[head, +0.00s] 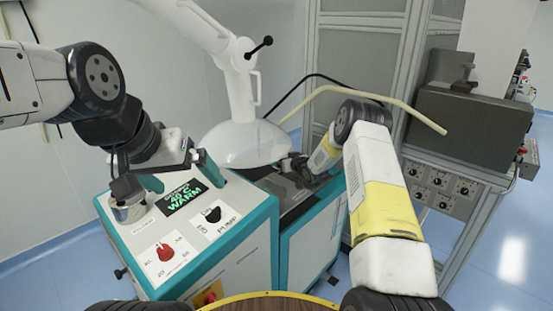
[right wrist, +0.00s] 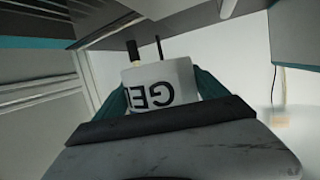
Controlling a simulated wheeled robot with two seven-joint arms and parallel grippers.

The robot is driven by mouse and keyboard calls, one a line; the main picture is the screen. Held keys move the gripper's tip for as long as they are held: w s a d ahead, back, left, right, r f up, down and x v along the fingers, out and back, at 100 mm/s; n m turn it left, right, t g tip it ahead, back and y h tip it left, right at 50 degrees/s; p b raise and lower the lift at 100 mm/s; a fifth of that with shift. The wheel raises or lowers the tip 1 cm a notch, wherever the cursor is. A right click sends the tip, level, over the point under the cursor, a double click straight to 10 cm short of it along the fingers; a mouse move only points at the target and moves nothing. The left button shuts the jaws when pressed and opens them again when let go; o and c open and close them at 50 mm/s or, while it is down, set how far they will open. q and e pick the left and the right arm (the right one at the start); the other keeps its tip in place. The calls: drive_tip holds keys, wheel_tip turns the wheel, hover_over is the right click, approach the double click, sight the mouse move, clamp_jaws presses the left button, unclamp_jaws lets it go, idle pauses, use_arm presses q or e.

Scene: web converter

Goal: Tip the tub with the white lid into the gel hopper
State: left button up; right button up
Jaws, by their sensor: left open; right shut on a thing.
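The tub (right wrist: 160,82) shows in the right wrist view as a white body with dark letters "GE", upside down in that picture. It sits between the teal fingers of my right gripper (right wrist: 170,90), which is shut on it. Its lid cannot be made out. In the head view my right gripper (head: 300,170) is beside the white hood, low over the dark machine top, and the tub is hidden there. My left gripper (head: 167,180) is open above the left machine's panel, beside a metal cup-like part (head: 130,208). I cannot tell whether that part is the gel hopper.
The left white-and-teal machine (head: 245,235) carries a green-lettered display (head: 182,197) reading "WARM", a red knob (head: 165,251) and a black knob (head: 212,214). A white hood (head: 245,145) hangs on a jointed arm between my arms. A grey cabinet (head: 470,130) stands at right.

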drive_tip(key=shift+r, duration=0.1)
idle(0.3)
drive_tip(key=shift+r, duration=1.4)
